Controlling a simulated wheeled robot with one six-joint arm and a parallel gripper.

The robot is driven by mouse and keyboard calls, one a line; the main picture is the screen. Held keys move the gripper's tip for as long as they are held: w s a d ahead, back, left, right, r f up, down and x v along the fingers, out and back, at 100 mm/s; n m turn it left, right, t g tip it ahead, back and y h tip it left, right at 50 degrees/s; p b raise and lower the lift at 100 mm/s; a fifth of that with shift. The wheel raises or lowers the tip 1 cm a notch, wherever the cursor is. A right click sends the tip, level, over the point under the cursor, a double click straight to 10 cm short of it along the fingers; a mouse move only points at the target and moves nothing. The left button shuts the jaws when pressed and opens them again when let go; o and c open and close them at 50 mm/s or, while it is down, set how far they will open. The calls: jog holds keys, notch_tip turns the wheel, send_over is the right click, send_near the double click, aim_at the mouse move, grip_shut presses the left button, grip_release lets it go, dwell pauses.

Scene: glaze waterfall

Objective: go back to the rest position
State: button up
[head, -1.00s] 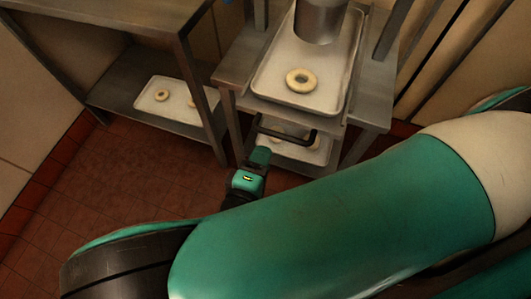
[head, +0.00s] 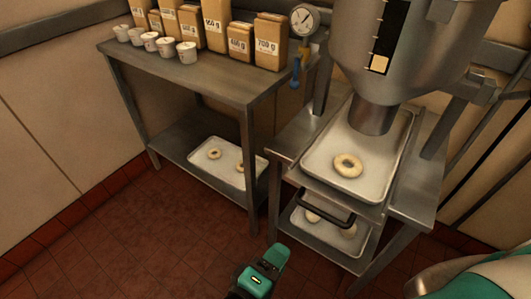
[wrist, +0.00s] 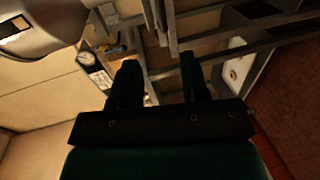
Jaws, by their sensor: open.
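My gripper (head: 275,257) is at the lower middle of the head view, in front of the steel stand and apart from it. It is green and dark. In the wrist view its two dark fingers (wrist: 158,85) stand apart with nothing between them. Part of my green and pale arm shows at the lower right of the head view.
A steel hopper (head: 395,55) hangs over a tray (head: 318,160) with one ring doughnut (head: 347,166). The left table (head: 180,78) carries bags and cups. Floor (head: 150,250) at lower left is clear.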

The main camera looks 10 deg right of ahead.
jog(key=w+d+r+m+g+y, duration=0.2)
jog(key=w+r+g, duration=0.1)
jog(key=r+g, duration=0.25)
jog(key=w+d+r+m+g+y, duration=0.1)
jog(key=w+d+r+g+y, duration=0.15)
jog(key=r+g, duration=0.3)
jog(key=s+d+r+y, duration=0.2)
jog(key=r+y, duration=0.3)
jog(key=r, duration=0.3)
jog(key=s+d+r+y, duration=0.3)
jog(key=s+r+y, duration=0.1)
jog(key=r, duration=0.4)
jog(key=shift+d+r+g+y, duration=0.25)
jog(key=shift+r+g+y, duration=0.05)
jog(key=shift+g+y, duration=0.15)
dwell(0.4)
